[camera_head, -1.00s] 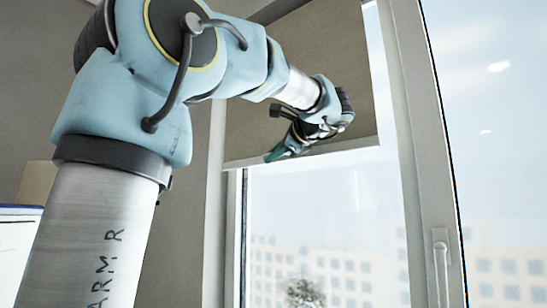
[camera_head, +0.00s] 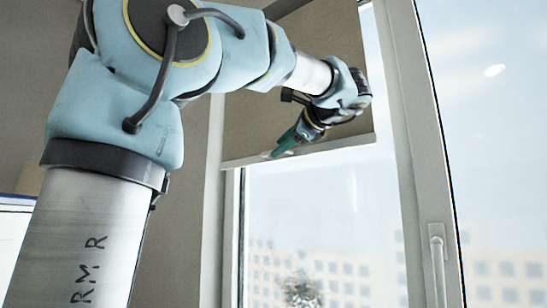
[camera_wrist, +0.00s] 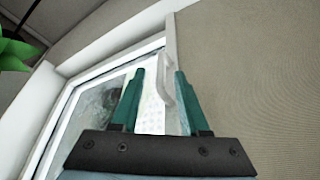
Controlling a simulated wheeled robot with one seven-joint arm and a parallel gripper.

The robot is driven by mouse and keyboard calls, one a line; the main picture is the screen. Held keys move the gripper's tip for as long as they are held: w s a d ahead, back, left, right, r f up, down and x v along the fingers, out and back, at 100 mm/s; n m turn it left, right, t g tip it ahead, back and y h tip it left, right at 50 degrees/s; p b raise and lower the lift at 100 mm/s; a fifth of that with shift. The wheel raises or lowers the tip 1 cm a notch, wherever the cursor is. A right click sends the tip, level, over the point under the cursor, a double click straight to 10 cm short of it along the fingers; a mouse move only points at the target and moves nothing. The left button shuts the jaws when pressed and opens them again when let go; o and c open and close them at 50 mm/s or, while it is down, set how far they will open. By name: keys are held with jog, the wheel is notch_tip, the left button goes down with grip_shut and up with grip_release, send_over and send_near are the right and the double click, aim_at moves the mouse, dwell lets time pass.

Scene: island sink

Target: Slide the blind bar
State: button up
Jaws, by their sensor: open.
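The blind bar (camera_head: 340,144) is the pale strip along the bottom edge of the brown blind (camera_head: 345,110), which covers the upper part of the window. My gripper (camera_head: 283,147) is at the bar, a little left of its middle, with its teal fingers pointing down-left. In the wrist view my gripper (camera_wrist: 160,75) is open, and the pale bar (camera_wrist: 171,42) shows between and beyond the fingertips, with the blind to the right and the window to the left. I cannot tell whether a finger touches the bar. My wrist hides part of the blind.
A window handle (camera_head: 438,262) is on the frame at the right. The glass below the bar is clear, with buildings outside. A green plant (camera_wrist: 14,52) shows at the wrist view's left edge. A grey wall (camera_head: 180,190) stands left of the window.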

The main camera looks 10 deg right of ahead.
jog(key=shift+b+v, duration=0.55)
jog(key=shift+v, duration=2.25)
